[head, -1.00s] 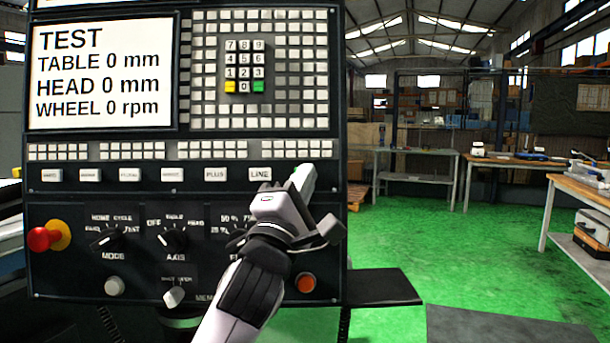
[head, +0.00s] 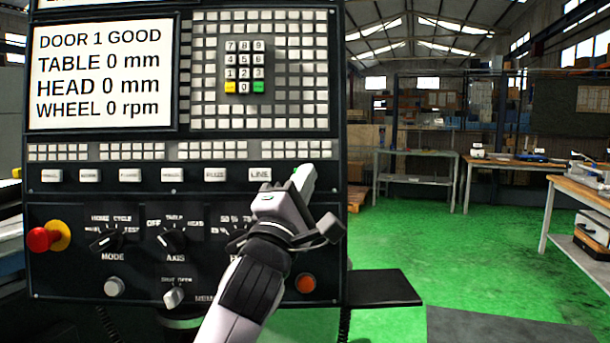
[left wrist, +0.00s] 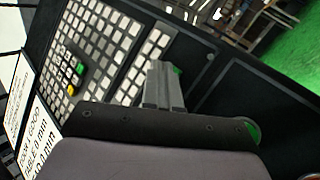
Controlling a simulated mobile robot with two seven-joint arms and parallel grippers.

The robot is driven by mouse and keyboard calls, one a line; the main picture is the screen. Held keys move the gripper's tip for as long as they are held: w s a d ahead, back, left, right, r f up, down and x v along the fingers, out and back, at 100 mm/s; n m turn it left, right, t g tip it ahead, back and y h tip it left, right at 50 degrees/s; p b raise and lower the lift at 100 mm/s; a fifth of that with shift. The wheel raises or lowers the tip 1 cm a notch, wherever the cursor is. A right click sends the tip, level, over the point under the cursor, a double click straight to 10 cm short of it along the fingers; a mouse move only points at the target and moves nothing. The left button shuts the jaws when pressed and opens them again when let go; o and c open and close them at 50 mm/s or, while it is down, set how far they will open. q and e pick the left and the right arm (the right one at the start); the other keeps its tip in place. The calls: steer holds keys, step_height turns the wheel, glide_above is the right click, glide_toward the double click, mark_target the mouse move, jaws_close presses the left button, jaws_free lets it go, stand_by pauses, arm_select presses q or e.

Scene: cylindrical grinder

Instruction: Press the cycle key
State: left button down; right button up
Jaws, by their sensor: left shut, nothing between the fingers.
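The control panel (head: 22,200) faces me. Its key row runs from left to right and includes a white key marked LINE (head: 260,174). A small green patch (head: 294,171) shows at the fingertips, right of LINE; it may be the cycle key, mostly hidden by the fingers. My left gripper (head: 304,178) is shut and empty, its tips over the right end of this row. My right gripper is out of view.
The screen (head: 104,74) reads DOOR 1 GOOD, TABLE 0 mm, HEAD 0 mm, WHEEL 0 rpm. A red stop knob (head: 40,239), rotary switches and an orange button (head: 306,283) sit below the key row. Open green floor and workbenches (head: 510,160) lie to the right.

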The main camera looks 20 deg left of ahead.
arm_select(q)
steer(key=shift+s+d+r, duration=0.1)
steer(key=shift+s+d, duration=0.15)
steer(key=shift+s, duration=0.5)
steer(key=s, duration=0.1)
steer(key=s+d, duration=0.1)
steer(key=s, duration=0.1)
steer(key=s+r, duration=0.1)
steer(key=shift+s+d+p, duration=0.3)
steer(key=shift+d+p, duration=0.05)
steer(key=shift+p, duration=0.05)
steer(key=shift+f, duration=0.1)
stand_by(0.5)
